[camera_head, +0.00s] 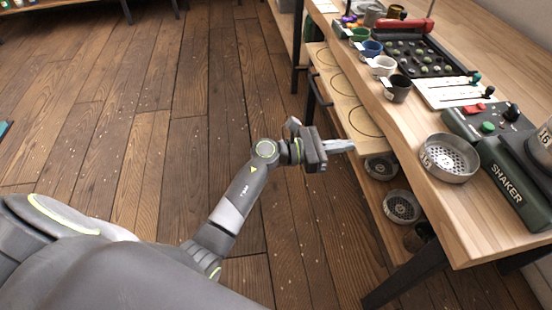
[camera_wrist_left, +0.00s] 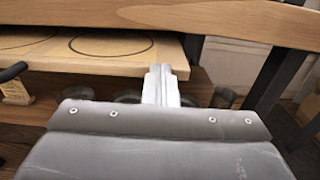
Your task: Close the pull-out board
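The pull-out board (camera_head: 347,103) is a pale wooden board with several dark circles drawn on it. It sticks out from under the worktop's left edge, and a black handle (camera_head: 319,91) is on its front. In the left wrist view the board (camera_wrist_left: 112,62) shows with its circles and front edge, and the handle (camera_wrist_left: 12,72) is at the far left. My left gripper (camera_head: 340,146) has its fingers together, with nothing seen between them. Its fingertips (camera_wrist_left: 160,80) are at the board's near end; I cannot tell if they touch. My right gripper is not in view.
The worktop (camera_head: 408,128) carries cups, a dark tray (camera_head: 418,55), a round sieve (camera_head: 449,157) and a green shaker (camera_head: 515,180). A lower shelf (camera_head: 380,195) holds more round sieves. A dark table leg (camera_head: 405,280) stands nearer. The wooden floor to the left is clear.

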